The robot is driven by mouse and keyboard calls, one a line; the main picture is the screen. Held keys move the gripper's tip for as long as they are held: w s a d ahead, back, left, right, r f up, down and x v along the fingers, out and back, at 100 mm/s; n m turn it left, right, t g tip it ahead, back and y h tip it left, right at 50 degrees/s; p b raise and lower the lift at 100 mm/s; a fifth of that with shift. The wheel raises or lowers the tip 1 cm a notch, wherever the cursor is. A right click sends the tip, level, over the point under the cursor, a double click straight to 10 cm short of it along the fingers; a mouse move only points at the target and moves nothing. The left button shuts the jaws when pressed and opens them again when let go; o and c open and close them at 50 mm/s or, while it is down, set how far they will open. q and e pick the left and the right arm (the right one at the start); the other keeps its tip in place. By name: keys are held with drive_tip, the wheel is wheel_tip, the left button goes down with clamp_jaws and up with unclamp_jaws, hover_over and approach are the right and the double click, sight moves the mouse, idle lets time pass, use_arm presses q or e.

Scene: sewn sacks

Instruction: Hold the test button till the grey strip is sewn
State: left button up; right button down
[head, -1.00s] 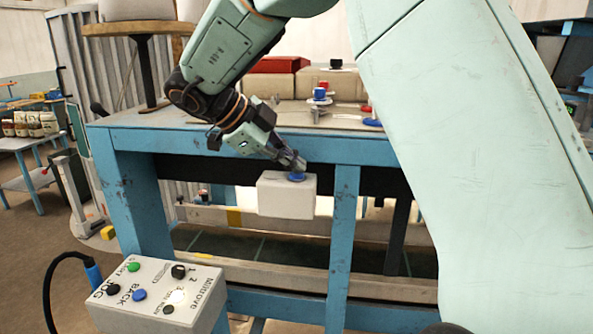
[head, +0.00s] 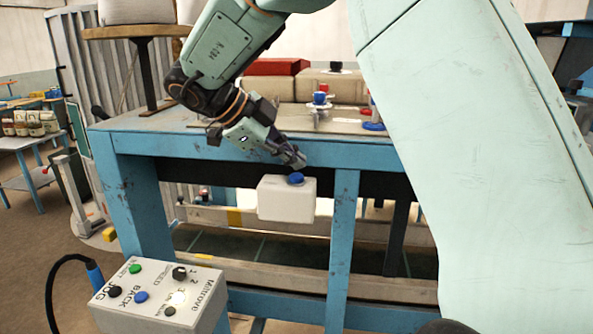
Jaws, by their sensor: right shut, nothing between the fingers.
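The white box (head: 286,203) hangs at the front of the blue-framed sewing table, with a round blue button (head: 296,179) on its top. My right gripper (head: 298,161) is shut and empty. Its fingertips are just above the blue button, and a small gap appears between them. I cannot clearly make out a grey strip on the table top. My left gripper is not in view.
A control box marked "Mitrove" (head: 158,297) with several buttons stands at the lower left. The blue table frame (head: 345,240) has an upright right of the white box. Blue-capped machine parts (head: 320,99) and sacks (head: 345,82) sit on top.

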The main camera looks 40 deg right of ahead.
sight(291, 176)
drive_tip(key=shift+r, duration=0.2)
drive_tip(key=shift+r, duration=2.4)
drive_tip(key=shift+a, duration=0.15)
